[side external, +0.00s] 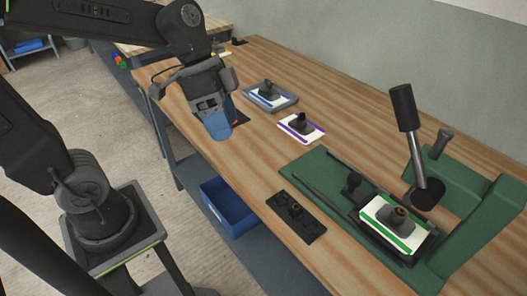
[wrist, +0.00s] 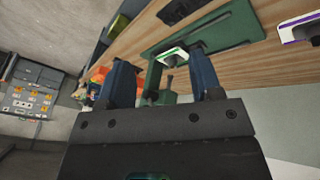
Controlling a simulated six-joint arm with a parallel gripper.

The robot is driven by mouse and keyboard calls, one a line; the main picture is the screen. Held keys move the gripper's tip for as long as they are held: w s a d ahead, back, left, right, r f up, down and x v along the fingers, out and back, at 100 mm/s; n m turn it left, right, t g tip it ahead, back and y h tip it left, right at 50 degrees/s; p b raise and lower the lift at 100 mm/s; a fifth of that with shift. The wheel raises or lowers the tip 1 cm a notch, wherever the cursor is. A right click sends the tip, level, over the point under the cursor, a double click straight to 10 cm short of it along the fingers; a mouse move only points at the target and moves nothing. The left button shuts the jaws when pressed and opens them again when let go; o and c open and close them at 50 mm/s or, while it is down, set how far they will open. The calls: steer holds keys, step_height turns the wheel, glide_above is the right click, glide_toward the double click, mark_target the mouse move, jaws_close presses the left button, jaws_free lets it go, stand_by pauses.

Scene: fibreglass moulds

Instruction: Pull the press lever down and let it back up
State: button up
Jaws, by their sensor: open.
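The green press (side external: 470,190) stands at the right end of the bench in the side view. Its lever (side external: 404,108) has a black grip on a silver shaft and stands up, leaning slightly left. A white plate with green stripes (side external: 408,240) and a dark knob lies in the press; it also shows in the wrist view (wrist: 172,53). My gripper (side external: 218,128) hangs over the left part of the bench, well away from the lever. In the wrist view my gripper (wrist: 163,78) has its two blue fingers apart with nothing held. The lever is hard to make out there.
A purple-striped plate (side external: 288,122) and a blue-striped plate in a grey-blue tray (side external: 290,101) lie mid-bench. A dark fixture with knobs (side external: 311,228) sits near the front edge. A blue bin (side external: 230,208) is below.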

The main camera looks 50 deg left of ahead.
steer(key=s+a+n+t+y, duration=0.4)
steer(key=s+n, duration=0.1)
steer(key=n, duration=0.1)
step_height(320, 180, up, 20)
steer(key=r+m+g+h, duration=0.1)
steer(key=m+g+h, duration=0.35)
steer(key=m, duration=1.45)
glide_above(401, 95)
steer(key=a, duration=0.6)
steer(key=x, duration=1.4)
steer(key=shift+w+a+f, duration=0.1)
steer(key=shift+w+f, duration=0.05)
steer(key=shift+w, duration=0.15)
steer(key=shift+n, duration=0.3)
steer(key=shift+c, duration=0.2)
jaws_close()
